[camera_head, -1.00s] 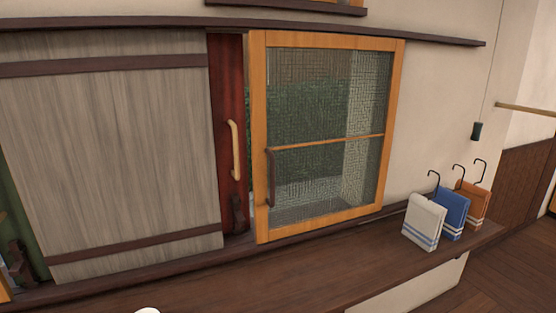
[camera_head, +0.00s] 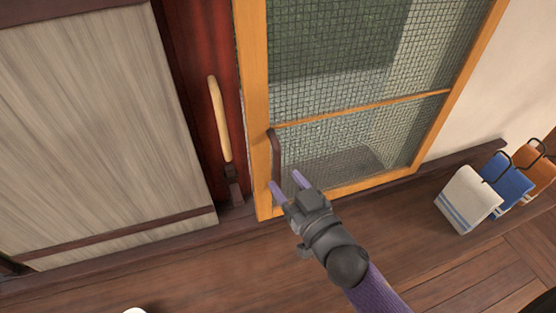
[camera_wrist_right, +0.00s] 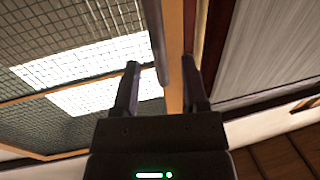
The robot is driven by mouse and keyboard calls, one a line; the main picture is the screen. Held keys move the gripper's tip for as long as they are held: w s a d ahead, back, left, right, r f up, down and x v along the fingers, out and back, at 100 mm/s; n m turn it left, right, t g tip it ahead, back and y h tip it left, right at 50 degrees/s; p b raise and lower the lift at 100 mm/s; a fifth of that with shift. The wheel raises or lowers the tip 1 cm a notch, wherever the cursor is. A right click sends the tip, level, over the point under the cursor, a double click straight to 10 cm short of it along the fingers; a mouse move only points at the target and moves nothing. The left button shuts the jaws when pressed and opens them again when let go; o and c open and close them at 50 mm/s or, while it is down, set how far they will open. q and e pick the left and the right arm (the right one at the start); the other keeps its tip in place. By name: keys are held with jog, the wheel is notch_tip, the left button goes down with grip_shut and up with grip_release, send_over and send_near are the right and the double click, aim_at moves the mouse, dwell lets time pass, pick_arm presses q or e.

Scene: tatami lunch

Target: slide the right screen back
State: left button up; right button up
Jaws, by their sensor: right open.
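The right screen (camera_head: 257,130) has an orange wooden frame with dark wire mesh. A dark upright handle (camera_head: 274,150) sits on its left stile, and the handle also shows in the right wrist view (camera_wrist_right: 156,45). My right gripper (camera_head: 285,180) is open near the handle's lower end. In the right wrist view, the right gripper (camera_wrist_right: 162,64) has its two fingers apart, with the handle lying between them in the picture. Whether they touch it, I cannot tell. My left gripper is not in view.
A dark red panel (camera_head: 190,80) with a pale handle (camera_head: 219,120) and a grey wood-grain panel (camera_head: 90,120) stand to the left. A wooden ledge (camera_head: 180,260) runs below.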

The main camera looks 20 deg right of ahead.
aim_at(279, 173)
jog(key=x, duration=0.3)
jog(key=shift+w+f, duration=0.1)
jog(key=shift+w, duration=0.15)
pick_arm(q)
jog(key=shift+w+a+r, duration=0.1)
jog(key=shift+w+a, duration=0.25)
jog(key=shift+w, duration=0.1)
pick_arm(e)
jog(key=shift+w+a, duration=0.15)
jog(key=shift+w, duration=0.4)
jog(key=shift+c, duration=0.3)
grip_shut()
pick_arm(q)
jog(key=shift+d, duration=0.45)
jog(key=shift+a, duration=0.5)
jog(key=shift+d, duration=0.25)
